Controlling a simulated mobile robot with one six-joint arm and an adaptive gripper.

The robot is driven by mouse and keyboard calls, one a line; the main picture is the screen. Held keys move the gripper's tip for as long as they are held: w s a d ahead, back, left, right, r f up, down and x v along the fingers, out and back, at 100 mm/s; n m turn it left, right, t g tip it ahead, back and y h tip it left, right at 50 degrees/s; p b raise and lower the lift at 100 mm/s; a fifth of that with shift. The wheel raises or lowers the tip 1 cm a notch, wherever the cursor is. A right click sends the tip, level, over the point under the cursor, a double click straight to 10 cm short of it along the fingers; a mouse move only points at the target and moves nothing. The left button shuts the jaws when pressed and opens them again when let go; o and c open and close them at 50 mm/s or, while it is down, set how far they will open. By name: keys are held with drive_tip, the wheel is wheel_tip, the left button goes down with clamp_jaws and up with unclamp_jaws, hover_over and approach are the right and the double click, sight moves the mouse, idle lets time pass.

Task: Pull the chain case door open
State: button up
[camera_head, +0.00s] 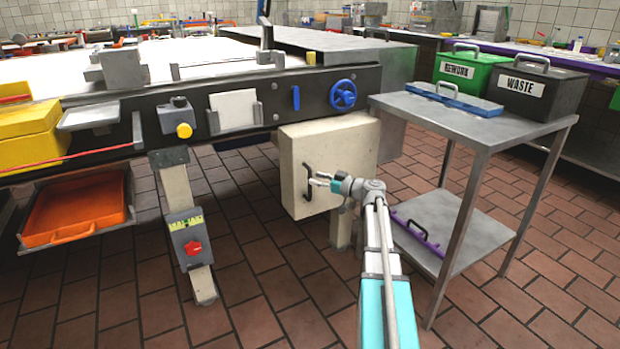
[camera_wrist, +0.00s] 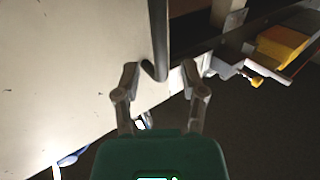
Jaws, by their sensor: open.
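The chain case door (camera_head: 340,145) is a cream panel below the conveyor, and it looks shut against its case. It carries a dark upright bar handle (camera_head: 307,180) near its left side. My gripper (camera_head: 318,181) is at the handle, with its fingers open and pointing at it. In the wrist view the cream door (camera_wrist: 65,75) fills the left. The dark handle (camera_wrist: 158,38) comes down between the two open fingertips (camera_wrist: 160,75). The fingers are apart, and I cannot tell whether either touches the bar.
A blue handwheel (camera_head: 343,95) sits above the door. A steel table (camera_head: 480,120) with green and black bins stands close on the right. A slanted leg with a red-knobbed box (camera_head: 193,247) stands left. Tiled floor in front is clear.

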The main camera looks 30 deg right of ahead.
sight(310, 197)
drive_tip(key=shift+x, duration=1.5)
clamp_jaws()
